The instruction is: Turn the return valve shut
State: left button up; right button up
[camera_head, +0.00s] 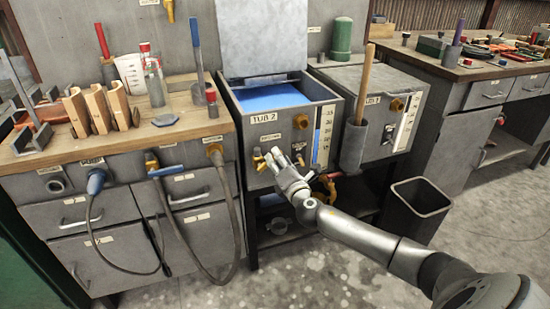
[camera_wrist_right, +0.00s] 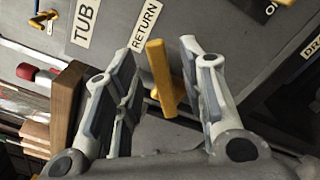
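The return valve has a yellow lever handle (camera_wrist_right: 160,78), seen below the RETURN label (camera_wrist_right: 146,24) in the right wrist view. In the head view the valve (camera_head: 259,163) is on the front of tub 2 (camera_head: 262,128), partly hidden by my gripper. My right gripper (camera_head: 275,157) is open in front of it. In the right wrist view its fingers (camera_wrist_right: 160,62) stand on either side of the handle, which is nearer the right finger. I cannot tell whether they touch. My left gripper is not in view.
Tub 2 holds blue liquid (camera_head: 270,97). A grey holder (camera_head: 354,147) with a wooden-handled tool hangs to the right. A dark bin (camera_head: 419,200) stands on the floor. Hoses (camera_head: 232,205) hang at the left cabinet.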

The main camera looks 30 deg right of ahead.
aim_at(275, 159)
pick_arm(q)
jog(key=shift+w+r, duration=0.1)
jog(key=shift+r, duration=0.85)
pick_arm(e)
jog(key=shift+x, duration=1.6)
grip_shut()
